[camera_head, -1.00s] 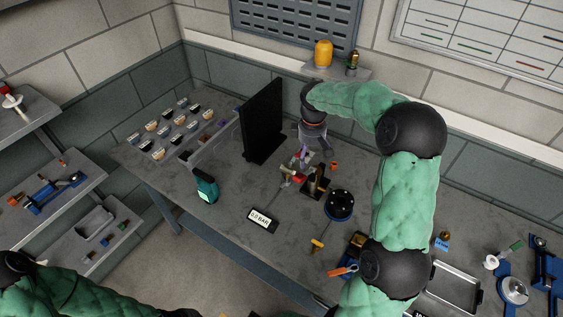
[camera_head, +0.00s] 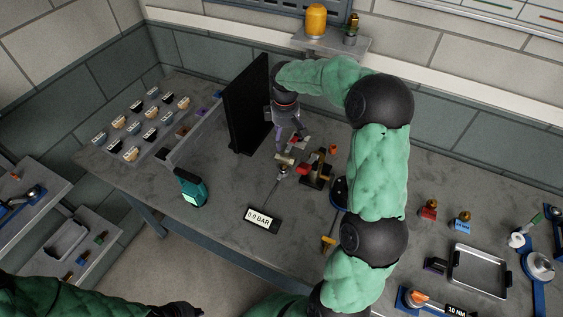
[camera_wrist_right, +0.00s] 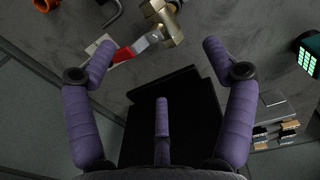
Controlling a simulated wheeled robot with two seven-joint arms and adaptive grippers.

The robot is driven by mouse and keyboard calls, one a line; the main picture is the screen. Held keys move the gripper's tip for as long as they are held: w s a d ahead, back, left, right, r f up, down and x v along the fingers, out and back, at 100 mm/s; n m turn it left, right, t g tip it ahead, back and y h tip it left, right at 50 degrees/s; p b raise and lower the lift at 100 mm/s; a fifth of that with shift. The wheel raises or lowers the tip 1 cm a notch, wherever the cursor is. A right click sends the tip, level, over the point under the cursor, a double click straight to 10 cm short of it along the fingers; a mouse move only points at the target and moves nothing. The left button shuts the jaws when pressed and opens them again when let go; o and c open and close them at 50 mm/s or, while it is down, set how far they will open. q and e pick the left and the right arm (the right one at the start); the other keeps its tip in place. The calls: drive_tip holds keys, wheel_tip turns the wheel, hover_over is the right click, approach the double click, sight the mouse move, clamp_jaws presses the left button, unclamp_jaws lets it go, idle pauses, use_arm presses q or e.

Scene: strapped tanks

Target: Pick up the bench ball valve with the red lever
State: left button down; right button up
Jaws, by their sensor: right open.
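The ball valve (camera_wrist_right: 164,22) shows in the right wrist view as a brass body at the top middle, with a red lever (camera_wrist_right: 134,48) reaching down-left towards one fingertip. In the head view its body (camera_head: 284,159) lies on the bench just below my right gripper (camera_head: 290,138). In the right wrist view my right gripper (camera_wrist_right: 160,50) is open and empty, its purple fingers wide apart, the valve beyond the fingertips. Whether the lever touches a finger is unclear. My left gripper (camera_head: 182,309) shows only as a dark shape at the bottom edge; its fingers cannot be made out.
A black upright panel (camera_head: 247,105) stands left of my right gripper. A brass-and-dark fixture (camera_head: 317,174) stands close right of the valve. A teal meter (camera_head: 190,187) and a pressure display (camera_head: 261,220) lie nearer the front. A metal tray (camera_head: 477,270) is at the right.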

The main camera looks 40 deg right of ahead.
sight(285, 157)
drive_tip(key=shift+w+f, duration=0.2)
drive_tip(key=shift+f, duration=0.7)
wheel_tip(285, 157, down, 3)
drive_tip(key=shift+f+b, duration=0.2)
drive_tip(key=shift+b, duration=0.3)
drive_tip(key=shift+d+f, duration=0.1)
drive_tip(key=shift+f, duration=0.45)
drive_tip(key=shift+s+f, duration=0.1)
drive_tip(key=shift+f, duration=0.35)
wheel_tip(285, 157, down, 4)
drive_tip(key=shift+f+b, duration=0.2)
drive_tip(key=shift+b, duration=0.55)
use_arm(q)
drive_tip(key=f, duration=0.3)
drive_tip(key=shift+w, duration=0.2)
use_arm(e)
drive_tip(key=shift+s, duration=0.1)
drive_tip(key=shift+c, duration=0.3)
drive_tip(key=shift+r, duration=0.1)
drive_tip(key=c, duration=1.5)
